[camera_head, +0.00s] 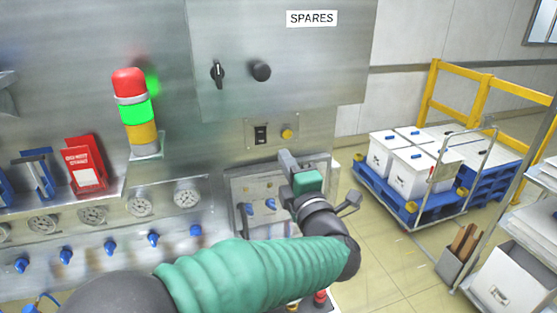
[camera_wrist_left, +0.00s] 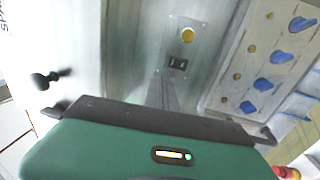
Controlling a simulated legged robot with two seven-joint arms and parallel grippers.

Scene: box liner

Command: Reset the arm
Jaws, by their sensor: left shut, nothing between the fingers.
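My left arm comes in from the lower left in a ribbed green sleeve and reaches toward the steel panel. My left gripper (camera_head: 287,160) is at its end, in front of the panel below a small plate with a black switch (camera_head: 260,135) and a yellow button (camera_head: 287,133). In the left wrist view the gripper's fingers (camera_wrist_left: 167,85) are together and hold nothing. The yellow button (camera_wrist_left: 187,34) and black switch (camera_wrist_left: 178,63) show beyond them. I cannot tell whether the fingers touch the panel. My right gripper is not in view.
A steel cabinet marked SPARES (camera_head: 311,18) has a black knob (camera_head: 260,71). A red, green and yellow signal tower (camera_head: 133,110) stands at left, green lit. Blue knobs (camera_head: 110,248) line the panel.

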